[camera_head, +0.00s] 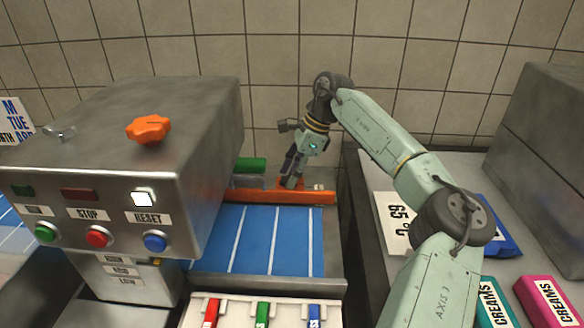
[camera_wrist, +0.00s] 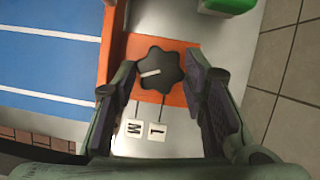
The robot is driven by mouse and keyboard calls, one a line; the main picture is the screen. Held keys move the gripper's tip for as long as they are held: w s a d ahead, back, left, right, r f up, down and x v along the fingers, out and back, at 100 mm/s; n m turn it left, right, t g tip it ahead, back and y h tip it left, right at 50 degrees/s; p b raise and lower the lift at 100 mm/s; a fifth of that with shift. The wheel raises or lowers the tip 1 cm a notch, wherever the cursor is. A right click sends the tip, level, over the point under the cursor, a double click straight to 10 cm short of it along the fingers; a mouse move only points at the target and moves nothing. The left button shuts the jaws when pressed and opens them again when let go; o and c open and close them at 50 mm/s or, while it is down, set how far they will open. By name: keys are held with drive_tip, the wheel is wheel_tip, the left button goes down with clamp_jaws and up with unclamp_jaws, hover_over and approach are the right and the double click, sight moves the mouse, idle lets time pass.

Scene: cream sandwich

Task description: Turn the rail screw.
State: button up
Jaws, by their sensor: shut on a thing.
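The rail screw is a dark, lobed knob (camera_wrist: 162,66) with a white pointer line. The line points left in the wrist view. The knob sits on the orange rail (camera_head: 300,197), which also shows in the wrist view (camera_wrist: 128,47). My gripper (camera_wrist: 160,76) has one finger on each side of the knob and is shut on it. In the head view my gripper (camera_head: 290,181) points down at the rail's right part and hides the knob. Two small plates marked M (camera_wrist: 135,129) and L (camera_wrist: 158,131) lie beside the knob.
The blue conveyor belt (camera_head: 262,240) with white lines runs in front of the rail. A green part (camera_head: 250,164) is behind it. A steel machine box (camera_head: 110,150) with an orange knob (camera_head: 149,129) and buttons stands left. A counter with cartons is right.

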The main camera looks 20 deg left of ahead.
drive_tip(key=shift+n+h+p, duration=0.3)
drive_tip(key=shift+n+p, duration=0.05)
drive_tip(key=shift+n, duration=0.45)
drive_tip(key=o, duration=1.2)
drive_tip(key=shift+g, duration=0.3)
drive_tip(key=shift+c, duration=0.2)
drive_tip(key=shift+w+r, duration=0.1)
drive_tip(key=v, duration=1.1)
drive_tip(key=shift+d+r, duration=0.2)
drive_tip(key=shift+r, duration=0.15)
